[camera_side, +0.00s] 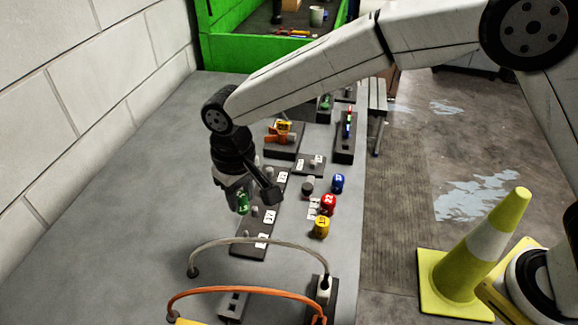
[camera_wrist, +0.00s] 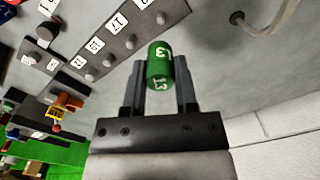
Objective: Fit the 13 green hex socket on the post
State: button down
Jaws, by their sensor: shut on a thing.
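The green socket (camera_side: 243,203), marked 13, hangs in my gripper (camera_side: 248,194). In the wrist view the socket (camera_wrist: 159,66) sits between the two fingers of my gripper (camera_wrist: 159,84), which are shut on it. A dark rail (camera_side: 246,249) with a row of short grey posts and white number labels lies below. The wrist view shows the rail (camera_wrist: 147,32) with several posts; one label (camera_wrist: 95,45) seems to read 13, near a post (camera_wrist: 108,60). The socket is above the table beside the rail, apart from the posts. In the side view my gripper hides part of the rail.
Blue (camera_side: 338,183), red (camera_side: 328,204) and yellow (camera_side: 321,227) sockets stand right of the rail. A grey cable (camera_side: 262,241) and an orange cable (camera_side: 245,290) arch in front. A wall (camera_side: 85,75) bounds the left. The table's left part (camera_side: 130,200) is clear.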

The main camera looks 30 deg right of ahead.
jog(key=shift+w+a, duration=0.1)
dwell(0.3)
send_over(245, 232)
jog(key=shift+f, duration=2.85)
jog(key=shift+f, duration=1.7)
dwell(0.7)
grip_release()
dwell(0.3)
jog(key=shift+r, duration=0.15)
jog(key=shift+r, duration=3.35)
